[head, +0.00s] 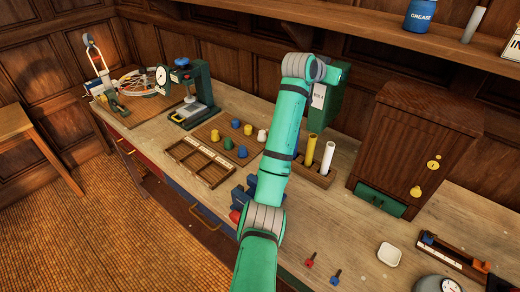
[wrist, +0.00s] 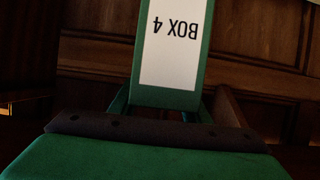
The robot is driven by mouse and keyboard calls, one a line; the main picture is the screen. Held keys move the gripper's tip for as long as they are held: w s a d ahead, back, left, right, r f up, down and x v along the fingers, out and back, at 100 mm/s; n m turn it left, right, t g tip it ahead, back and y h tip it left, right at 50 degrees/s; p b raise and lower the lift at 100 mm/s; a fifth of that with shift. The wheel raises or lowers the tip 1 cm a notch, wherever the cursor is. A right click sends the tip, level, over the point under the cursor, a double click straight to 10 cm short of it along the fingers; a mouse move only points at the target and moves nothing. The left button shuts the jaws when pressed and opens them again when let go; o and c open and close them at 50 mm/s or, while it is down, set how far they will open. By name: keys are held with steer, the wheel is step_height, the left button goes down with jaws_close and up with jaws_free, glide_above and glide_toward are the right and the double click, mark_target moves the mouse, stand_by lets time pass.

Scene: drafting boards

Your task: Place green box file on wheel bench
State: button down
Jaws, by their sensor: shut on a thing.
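The green box file (head: 331,98) is held up above the long workbench (head: 235,105) in the head view, just right of my arm's wrist. Its white label faces left and is partly covered by my arm. In the wrist view the box file (wrist: 194,98) stands straight ahead, its label reading "BOX 4" upside down. My gripper (wrist: 160,112) is shut on the box file; its fingertips are mostly hidden. No sign names a wheel bench, so I cannot tell which surface it is. A spoked wheel with coloured wires (head: 157,78) sits at the workbench's far left end.
A brown wooden cabinet (head: 412,140) stands right of the held box. Below the box is a rack with yellow and white tubes (head: 327,156). A green press (head: 192,92) and a peg board (head: 235,140) are left. A wooden table (head: 14,121) stands at the left edge.

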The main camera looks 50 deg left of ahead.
mark_target(328, 111)
steer(key=shift+w+d+f, duration=0.1)
steer(key=shift+d+f, duration=0.05)
steer(key=shift+f, duration=2.15)
steer(key=shift+w+d+f, duration=0.1)
steer(key=shift+d+f, duration=0.05)
steer(key=shift+f, duration=2.2)
steer(key=shift+d+f, duration=0.15)
steer(key=shift+f, duration=2.3)
steer(key=c, duration=1)
jaws_free()
steer(key=shift+f, duration=0.15)
